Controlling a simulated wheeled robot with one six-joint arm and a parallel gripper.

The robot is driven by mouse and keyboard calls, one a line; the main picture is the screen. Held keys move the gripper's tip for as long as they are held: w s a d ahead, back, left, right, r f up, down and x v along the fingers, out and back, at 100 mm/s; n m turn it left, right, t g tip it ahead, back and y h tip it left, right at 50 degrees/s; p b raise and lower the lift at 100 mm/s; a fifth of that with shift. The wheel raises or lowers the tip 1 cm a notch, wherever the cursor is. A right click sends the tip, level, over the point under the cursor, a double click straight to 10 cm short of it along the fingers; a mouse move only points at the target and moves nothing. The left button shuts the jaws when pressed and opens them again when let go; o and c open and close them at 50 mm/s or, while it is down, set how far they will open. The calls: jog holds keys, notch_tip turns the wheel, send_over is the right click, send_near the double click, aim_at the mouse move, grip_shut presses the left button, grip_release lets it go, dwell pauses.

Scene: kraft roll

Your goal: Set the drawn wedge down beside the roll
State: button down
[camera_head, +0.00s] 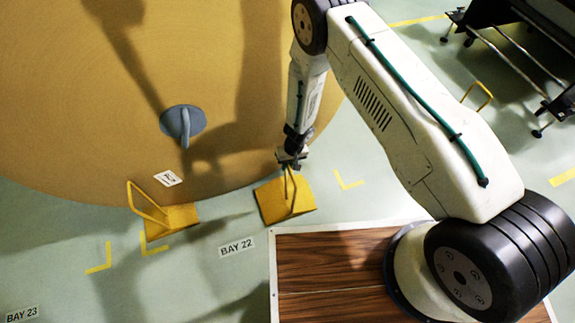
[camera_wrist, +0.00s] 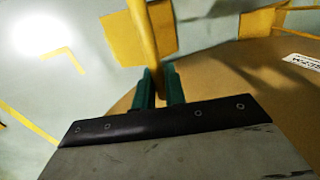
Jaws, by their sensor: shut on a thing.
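The kraft roll (camera_head: 85,110) is a huge tan disc at the upper left, with a blue-grey plug in its face; its tan surface also shows in the wrist view (camera_wrist: 225,85). My gripper (camera_head: 291,160) is shut on the handle of a yellow wedge (camera_head: 283,203) near the roll's lower right edge. In the wrist view, green fingers (camera_wrist: 159,88) close around the handle, and the wedge's plate (camera_wrist: 120,38) lies beyond. I cannot tell whether the wedge touches the floor or the roll. Another yellow wedge (camera_head: 172,217) stands at the roll's lower edge, handle up.
Yellow corner marks (camera_head: 348,181) lie on the pale green floor, with BAY 22 (camera_head: 236,247) and BAY 23 (camera_head: 21,314) labels. A dark wheeled rack (camera_head: 510,45) stands upper right, near a yellow handle (camera_head: 484,93). Floor right of the held wedge is clear up to my arm.

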jog(key=shift+f, duration=0.7)
dwell(0.8)
jog(key=c, duration=1.4)
grip_release()
jog(key=shift+f, duration=0.15)
jog(key=shift+o, duration=0.2)
notch_tip(320, 180, up, 8)
jog(key=d, duration=0.1)
jog(key=shift+w+d, duration=0.2)
jog(key=shift+d, duration=0.05)
jog(key=shift+f, duration=0.1)
